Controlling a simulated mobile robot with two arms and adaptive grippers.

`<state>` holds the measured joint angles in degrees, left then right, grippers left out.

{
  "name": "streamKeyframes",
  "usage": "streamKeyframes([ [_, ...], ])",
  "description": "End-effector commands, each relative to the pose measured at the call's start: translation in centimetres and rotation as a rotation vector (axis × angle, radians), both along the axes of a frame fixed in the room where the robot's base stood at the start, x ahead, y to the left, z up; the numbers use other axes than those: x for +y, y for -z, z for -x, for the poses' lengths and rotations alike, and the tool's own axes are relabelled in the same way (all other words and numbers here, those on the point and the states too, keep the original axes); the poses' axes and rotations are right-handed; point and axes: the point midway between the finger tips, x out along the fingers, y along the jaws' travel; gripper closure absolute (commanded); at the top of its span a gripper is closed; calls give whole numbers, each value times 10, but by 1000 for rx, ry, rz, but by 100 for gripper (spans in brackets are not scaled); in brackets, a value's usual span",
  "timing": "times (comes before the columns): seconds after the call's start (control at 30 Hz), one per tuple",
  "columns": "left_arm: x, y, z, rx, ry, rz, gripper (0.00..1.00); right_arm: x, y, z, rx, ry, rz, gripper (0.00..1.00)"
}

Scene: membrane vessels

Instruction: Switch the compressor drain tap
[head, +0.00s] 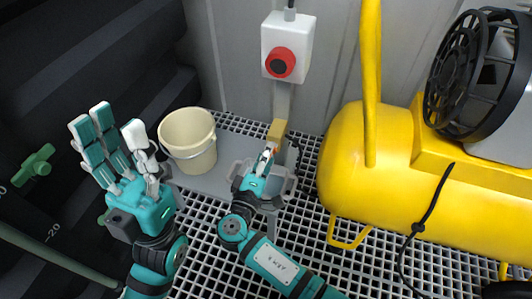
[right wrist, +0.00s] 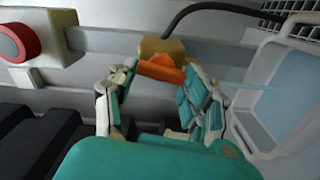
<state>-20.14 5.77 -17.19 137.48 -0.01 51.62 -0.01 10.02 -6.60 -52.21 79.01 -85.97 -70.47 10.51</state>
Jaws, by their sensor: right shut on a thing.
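The drain tap has a brass-coloured block (head: 277,131) on a grey post, left of the yellow compressor tank (head: 370,160). In the right wrist view the block (right wrist: 163,46) has an orange handle (right wrist: 161,70) below it. My right gripper (head: 268,158) is at the tap, its fingers closed around the orange handle; in the right wrist view the fingers (right wrist: 158,84) stand on both sides of it. The fingers hide part of the handle. My left gripper (head: 112,132) is open and empty at the left, fingers spread upward, away from the tap.
A white box with a red button (head: 281,62) is above the tap. A cream bucket (head: 188,138) stands to its left. A black fan (head: 470,70) tops the compressor. A green handle (head: 34,165) is on the dark vessel at far left. Grated floor lies below.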

Motion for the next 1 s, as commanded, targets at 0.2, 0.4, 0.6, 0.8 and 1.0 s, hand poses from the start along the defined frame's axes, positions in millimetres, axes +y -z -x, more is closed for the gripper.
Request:
streamKeyframes([
  [0.2, 0, -3, 0, 0, 0, 0, 60, 1, 0, 0, 8, -3, 27, 83],
  [0.4, 0, -2, 0, 1, 0, 0, 60, 1, 0, 0, 9, -4, 31, 83],
  [0.6, 0, -2, 0, 1, 1, 0, 60, 1, 0, 0, 9, -4, 31, 47],
  [0.8, 0, -2, 0, 1, 1, 0, 60, 1, 0, 0, 9, -2, 30, 27],
  [1.0, 0, -3, 0, -3, -1, 1, 60, 0, 0, 0, 9, -1, 30, 27],
])
